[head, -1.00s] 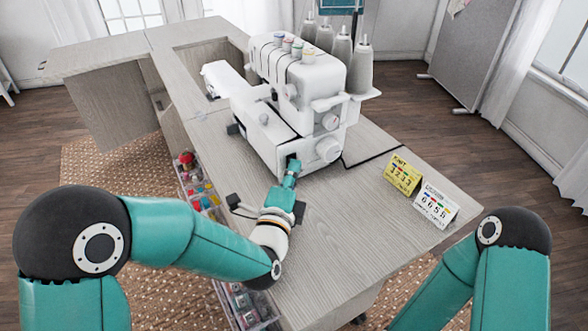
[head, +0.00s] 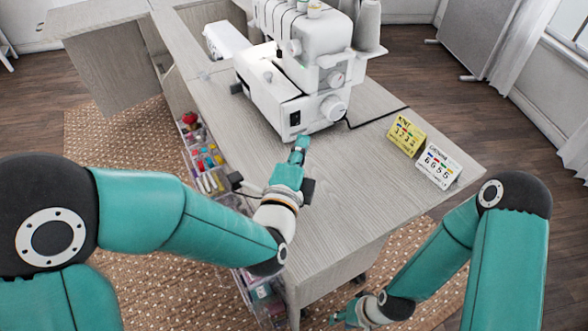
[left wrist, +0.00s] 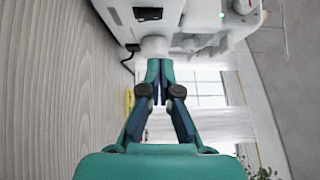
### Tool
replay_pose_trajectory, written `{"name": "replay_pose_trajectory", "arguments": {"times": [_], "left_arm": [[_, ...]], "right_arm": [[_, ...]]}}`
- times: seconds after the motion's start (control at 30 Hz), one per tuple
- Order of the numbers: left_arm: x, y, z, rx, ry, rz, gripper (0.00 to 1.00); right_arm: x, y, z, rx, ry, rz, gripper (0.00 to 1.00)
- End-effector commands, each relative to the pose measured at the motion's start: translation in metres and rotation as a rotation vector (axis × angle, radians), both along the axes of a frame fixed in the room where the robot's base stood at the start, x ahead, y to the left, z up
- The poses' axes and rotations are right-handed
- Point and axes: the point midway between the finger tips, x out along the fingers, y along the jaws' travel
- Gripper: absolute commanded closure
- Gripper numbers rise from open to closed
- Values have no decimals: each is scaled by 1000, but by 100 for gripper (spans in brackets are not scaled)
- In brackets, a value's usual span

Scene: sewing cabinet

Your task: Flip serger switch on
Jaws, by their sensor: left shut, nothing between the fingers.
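The white serger (head: 312,75) stands on the grey wooden cabinet top in the head view. Its black switch (head: 295,118) is on the near face, low and left of the round handwheel (head: 333,107). The switch also shows at the top of the left wrist view (left wrist: 147,13); which way it is set I cannot tell. My left gripper (head: 302,143) is shut and empty, just in front of the serger, below and apart from the switch. Its closed fingers show in the left wrist view (left wrist: 159,66). My right gripper (head: 335,319) is low beyond the cabinet's near edge; its fingers are too small to read.
A yellow card (head: 405,136) and a white card (head: 438,166) stand on the cabinet top (head: 350,185) at right. A black cord (head: 375,118) runs from the serger's right. Drawers of coloured supplies (head: 207,160) line the left side. The top near the left gripper is clear.

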Motion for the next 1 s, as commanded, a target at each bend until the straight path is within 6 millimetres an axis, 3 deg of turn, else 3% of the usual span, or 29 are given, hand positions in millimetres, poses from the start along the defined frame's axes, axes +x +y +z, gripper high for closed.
{"name": "replay_pose_trajectory", "arguments": {"times": [0.1,0.33,1.0], "left_arm": [[-26,4,2,1,0,-8,100],[-57,11,3,1,0,-9,100],[-63,13,6,2,2,-10,100]], "right_arm": [[0,0,-1,0,-1,0,66],[0,0,-10,0,0,0,66],[0,0,-9,0,0,0,66]]}}
